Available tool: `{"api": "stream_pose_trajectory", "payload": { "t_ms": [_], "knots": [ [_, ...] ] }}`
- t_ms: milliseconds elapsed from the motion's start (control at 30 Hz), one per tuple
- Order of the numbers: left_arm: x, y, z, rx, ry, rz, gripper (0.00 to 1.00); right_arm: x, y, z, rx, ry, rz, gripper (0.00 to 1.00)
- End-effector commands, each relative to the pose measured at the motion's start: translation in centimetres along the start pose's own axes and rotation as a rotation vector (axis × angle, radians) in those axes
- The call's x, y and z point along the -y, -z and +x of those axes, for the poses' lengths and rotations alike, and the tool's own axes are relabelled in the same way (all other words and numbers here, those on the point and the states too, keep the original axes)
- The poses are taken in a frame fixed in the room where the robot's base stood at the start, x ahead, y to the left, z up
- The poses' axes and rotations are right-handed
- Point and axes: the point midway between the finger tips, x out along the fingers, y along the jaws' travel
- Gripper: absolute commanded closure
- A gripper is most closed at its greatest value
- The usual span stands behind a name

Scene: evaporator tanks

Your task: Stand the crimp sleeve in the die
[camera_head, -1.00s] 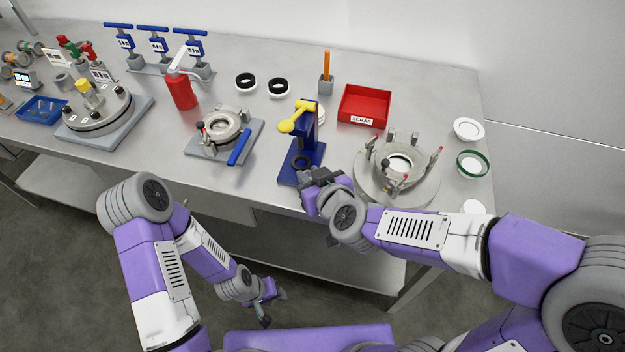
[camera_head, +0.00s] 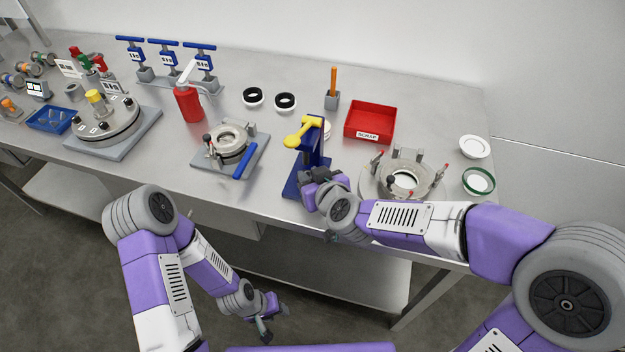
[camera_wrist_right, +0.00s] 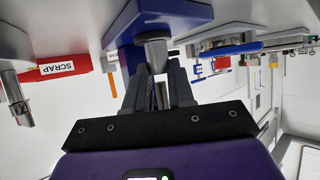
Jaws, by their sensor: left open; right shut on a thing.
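The blue press (camera_head: 308,150) with its yellow lever (camera_head: 303,132) stands near the table's front edge. My right gripper (camera_head: 305,180) is low at the front of its blue base and hides the die area in the head view. In the right wrist view, which shows the table at the top, my right gripper (camera_wrist_right: 155,75) is shut on the grey cylindrical crimp sleeve (camera_wrist_right: 152,52). The sleeve is close to the blue base (camera_wrist_right: 165,17); I cannot tell whether it is seated in the die. My left gripper (camera_head: 272,316) is open and empty, below and in front of the table.
A red scrap bin (camera_head: 369,122) stands right of the press, behind a round flanged fitting (camera_head: 404,180) close to my right arm. A clamp fixture with a blue handle (camera_head: 231,150) is to the left.

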Motion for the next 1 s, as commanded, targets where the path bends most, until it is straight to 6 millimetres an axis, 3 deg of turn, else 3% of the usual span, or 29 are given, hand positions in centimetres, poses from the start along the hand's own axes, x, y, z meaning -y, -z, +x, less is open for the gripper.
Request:
{"api": "stream_pose_trajectory", "payload": {
  "t_ms": [500,1000],
  "knots": [
    [-0.2,0.0,-0.6,0.0,0.0,0.0,0.57,-0.5,1.2,2.3,0.001,0.0,0.001,1.0],
    [0.1,0.0,0.2,0.0,0.0,0.0,0.57,-0.5,0.2,2.7,0.0,-0.001,0.0,1.0]
  ]
}}
